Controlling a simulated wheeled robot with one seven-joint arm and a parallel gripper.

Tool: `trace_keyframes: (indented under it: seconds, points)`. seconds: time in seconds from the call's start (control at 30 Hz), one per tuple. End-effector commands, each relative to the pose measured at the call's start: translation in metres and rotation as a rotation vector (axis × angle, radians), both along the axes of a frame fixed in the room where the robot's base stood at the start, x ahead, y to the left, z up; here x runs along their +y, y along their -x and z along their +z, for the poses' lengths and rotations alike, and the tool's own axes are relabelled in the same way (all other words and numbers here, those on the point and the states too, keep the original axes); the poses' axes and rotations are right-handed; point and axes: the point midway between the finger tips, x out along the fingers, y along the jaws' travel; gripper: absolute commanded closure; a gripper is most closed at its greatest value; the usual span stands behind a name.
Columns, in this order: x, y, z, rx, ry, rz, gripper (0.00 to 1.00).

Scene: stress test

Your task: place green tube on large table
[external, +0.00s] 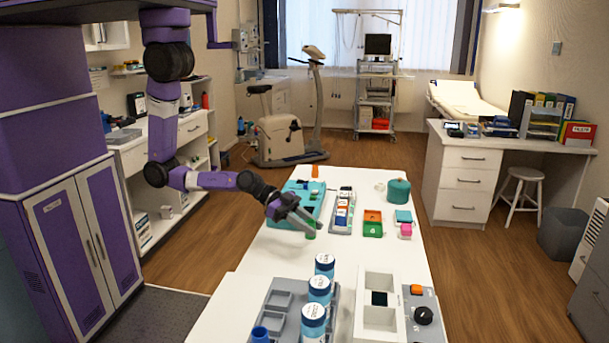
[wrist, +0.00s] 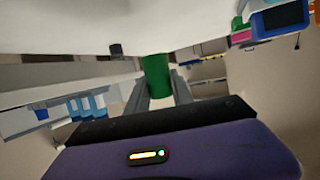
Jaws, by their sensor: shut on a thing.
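My gripper (external: 301,221) is shut on the green tube and hangs low over the white large table (external: 385,252). Only a small part of the green tube (external: 310,234) shows in the external view, at the fingertips. In the wrist view the green tube (wrist: 157,75) stands between the two fingers. The table's white surface (wrist: 200,25) fills the top of the wrist view. I cannot tell whether the tube touches the table.
Behind the gripper are a teal tray (external: 298,198), a rack of small boxes (external: 342,212) and a teal pot (external: 398,191).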

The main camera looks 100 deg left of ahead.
Motion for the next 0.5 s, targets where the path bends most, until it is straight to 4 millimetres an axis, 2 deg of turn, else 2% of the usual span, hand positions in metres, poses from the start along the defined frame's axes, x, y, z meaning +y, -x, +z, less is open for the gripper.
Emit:
trace_keyframes:
  seconds: [0.03,0.23,0.4,0.5]
  points:
    - [-0.001,0.0,-0.008,0.002,0.001,-0.002,1.0]
    - [0.0,0.0,-0.022,0.001,0.0,-0.001,1.0]
    - [-0.001,0.0,-0.047,0.002,0.0,-0.003,1.0]
    - [0.0,0.0,-0.054,0.0,0.0,-0.001,1.0]
